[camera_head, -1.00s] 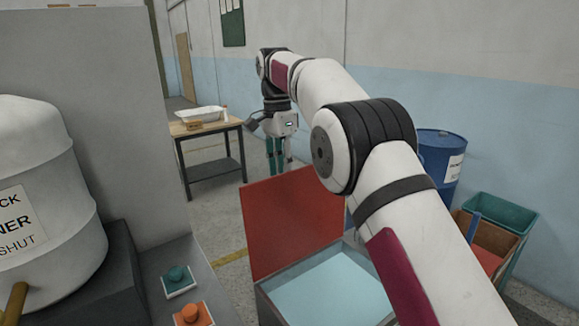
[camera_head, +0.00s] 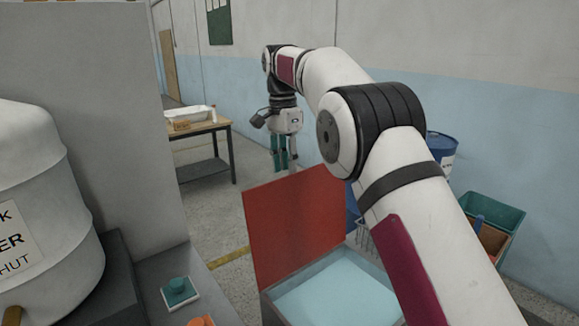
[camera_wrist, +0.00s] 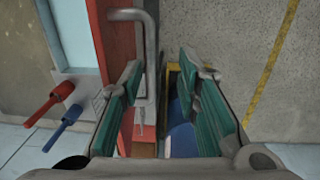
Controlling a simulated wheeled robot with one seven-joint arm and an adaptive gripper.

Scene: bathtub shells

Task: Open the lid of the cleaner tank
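An open grey tank (camera_head: 374,255) with a pale blue inside stands in front of me. Its red lid (camera_head: 300,225) stands upright along the far left side, and its edge shows in the wrist view (camera_wrist: 112,50). A grey bar handle (camera_wrist: 147,60) on the lid's outer face lies between my fingers in the wrist picture; I cannot tell whether they touch it. My gripper (camera_head: 284,160) is beyond the lid, pointing down, its teal fingers apart in the wrist view (camera_wrist: 160,75). A white drum (camera_head: 40,190) at the left bears a cut-off label ending "ER" and "HUT".
A blue barrel (camera_head: 441,150) and a teal bin (camera_head: 500,218) stand at the right. Red (camera_wrist: 48,103) and blue (camera_wrist: 62,128) handles show beside the tank.

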